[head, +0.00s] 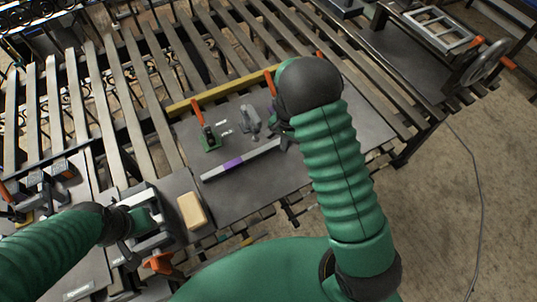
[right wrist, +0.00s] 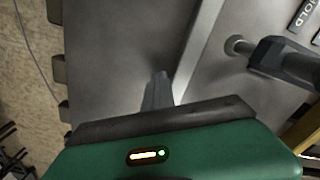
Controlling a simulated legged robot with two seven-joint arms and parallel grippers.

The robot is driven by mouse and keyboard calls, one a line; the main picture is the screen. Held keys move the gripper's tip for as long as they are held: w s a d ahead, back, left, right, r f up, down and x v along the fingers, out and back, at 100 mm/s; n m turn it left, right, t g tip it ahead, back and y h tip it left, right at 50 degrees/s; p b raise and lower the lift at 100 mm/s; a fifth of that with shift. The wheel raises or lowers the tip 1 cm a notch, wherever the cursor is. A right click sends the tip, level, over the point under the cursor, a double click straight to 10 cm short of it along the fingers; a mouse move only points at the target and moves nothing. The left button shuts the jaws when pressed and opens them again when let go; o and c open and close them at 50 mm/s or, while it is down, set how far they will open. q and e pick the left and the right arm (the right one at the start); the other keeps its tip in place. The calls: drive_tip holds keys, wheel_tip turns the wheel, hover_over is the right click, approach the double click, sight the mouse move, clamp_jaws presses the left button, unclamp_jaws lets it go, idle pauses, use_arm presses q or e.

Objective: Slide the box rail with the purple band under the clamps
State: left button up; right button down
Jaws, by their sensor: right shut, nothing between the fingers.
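The grey box rail with the purple band (head: 233,164) lies slanted on a dark plate in the head view. Its right end reaches my right gripper (head: 284,132), which my arm partly hides. In the right wrist view the shut, empty fingers (right wrist: 157,92) are beside the pale rail (right wrist: 203,45); I cannot tell whether they touch it. A clamp with a red handle and green base (head: 208,138) and a grey clamp (head: 250,122) stand behind the rail. Another red handle (head: 270,82) shows near my right arm. My left gripper (head: 140,222) is at lower left, its jaws unclear.
A yellow bar (head: 225,91) runs behind the clamps. A tan block (head: 191,211) lies left of the rail's near end. Metal slats (head: 120,90) surround the dark plate (head: 270,180). A dark clamp part (right wrist: 285,62) and a label (right wrist: 305,14) show in the wrist view.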

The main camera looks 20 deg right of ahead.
drive_tip(key=shift+w, duration=0.55)
drive_tip(key=shift+s, duration=0.1)
drive_tip(key=shift+s, duration=1.2)
drive_tip(key=shift+p, duration=0.3)
wheel_tip(320, 180, up, 8)
drive_tip(key=p, duration=0.6)
drive_tip(key=shift+p, duration=0.4)
